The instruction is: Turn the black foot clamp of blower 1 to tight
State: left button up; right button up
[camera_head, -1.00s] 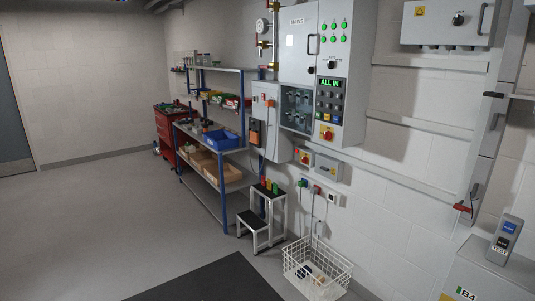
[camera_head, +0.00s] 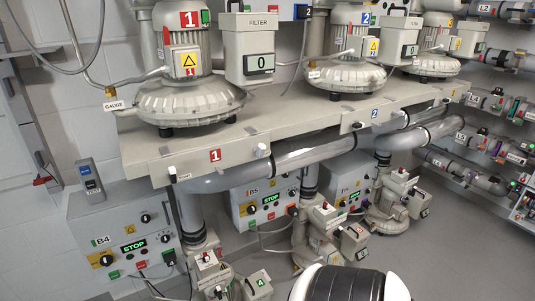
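Blower 1 (camera_head: 190,97) is a grey ribbed blower standing on a grey bench, with a red number 1 plate on its motor. Its black feet show at the bench top, one at the left (camera_head: 165,132) and one at the right (camera_head: 231,118). A small dark knob (camera_head: 171,171) sits at the front edge of the bench below the left side, beside a small white tag too small to read. Neither gripper is in view.
The bench's front face (camera_head: 213,155) carries the red 1. A filter box (camera_head: 259,62) stands right of blower 1, blower 2 (camera_head: 345,70) beyond it. Pipes (camera_head: 310,150) and control box B4 (camera_head: 125,240) are below. Part of my body shows at bottom centre.

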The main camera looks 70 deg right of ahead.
aim_at(172, 173)
jog(key=z, duration=1.65)
